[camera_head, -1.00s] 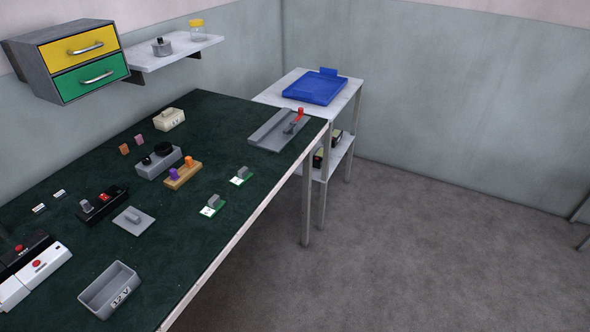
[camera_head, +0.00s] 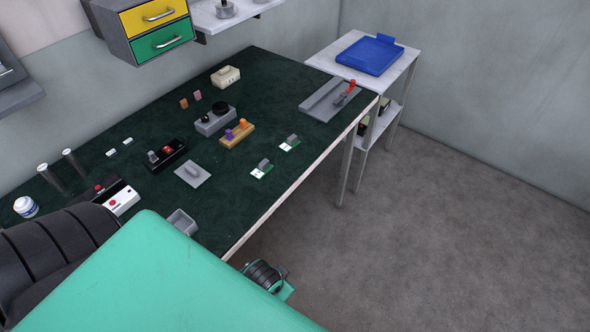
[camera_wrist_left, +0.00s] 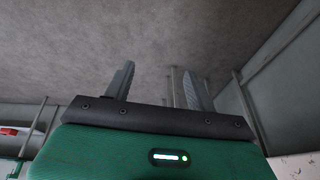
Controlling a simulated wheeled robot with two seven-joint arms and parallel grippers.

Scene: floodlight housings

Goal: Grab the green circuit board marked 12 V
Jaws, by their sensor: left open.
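Two small green circuit boards, each with a white label and a grey block on top, lie near the front edge of the dark green table. The nearer board (camera_head: 259,172) is left of and in front of the farther board (camera_head: 286,147). Their markings are too small to read, so I cannot tell which says 12 V. My left gripper (camera_wrist_left: 159,88) is open and empty in the left wrist view, its fingers spread against a background of floor and wall. In the head view my large green arm link covers the lower left, and I cannot make out the fingers. My right gripper is not in view.
A grey housing (camera_head: 182,220) is partly hidden behind my arm. A grey plate (camera_head: 192,174), a wooden block with knobs (camera_head: 237,135) and a black switch box (camera_head: 165,154) lie near the boards. A blue tray (camera_head: 370,55) stands on the side table.

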